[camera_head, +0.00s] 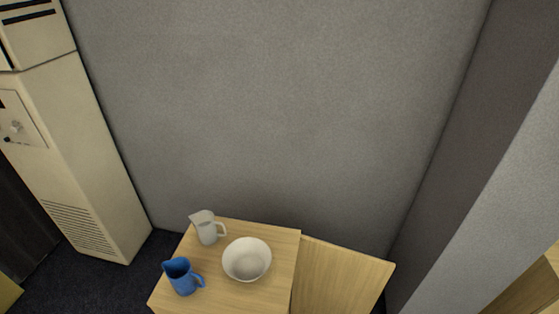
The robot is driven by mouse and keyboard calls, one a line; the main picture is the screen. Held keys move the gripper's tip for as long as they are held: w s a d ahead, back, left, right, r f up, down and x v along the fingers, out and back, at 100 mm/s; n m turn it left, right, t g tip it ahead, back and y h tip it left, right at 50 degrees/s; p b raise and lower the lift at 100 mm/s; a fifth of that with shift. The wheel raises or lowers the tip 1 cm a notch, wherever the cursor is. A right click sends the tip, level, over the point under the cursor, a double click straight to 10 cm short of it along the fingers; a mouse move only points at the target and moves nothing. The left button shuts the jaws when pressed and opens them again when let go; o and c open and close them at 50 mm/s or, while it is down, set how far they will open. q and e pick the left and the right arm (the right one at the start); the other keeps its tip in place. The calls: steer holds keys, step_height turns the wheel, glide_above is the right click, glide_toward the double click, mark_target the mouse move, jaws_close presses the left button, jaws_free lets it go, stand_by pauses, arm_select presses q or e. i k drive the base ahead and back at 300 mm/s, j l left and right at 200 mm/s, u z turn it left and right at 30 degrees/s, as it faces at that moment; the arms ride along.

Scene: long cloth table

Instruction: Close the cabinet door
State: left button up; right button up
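A light wooden cabinet (230,297) stands at the bottom middle of the head view, seen from above. Its door (341,277) is a flat wooden panel that stands open, sticking out to the right of the cabinet's right edge. The cabinet's front and inside are hidden or below the picture. Neither of my grippers shows in this view.
On the cabinet top are a white bowl (247,259), a grey-white pitcher (207,228) and a blue pitcher (182,276). A beige machine (75,150) stands at left. A grey wall (270,110) is behind, and a wall or pillar (490,190) is at right.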

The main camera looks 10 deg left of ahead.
mark_target(328, 278)
steer(key=l, duration=1.5)
steer(key=z, duration=0.05)
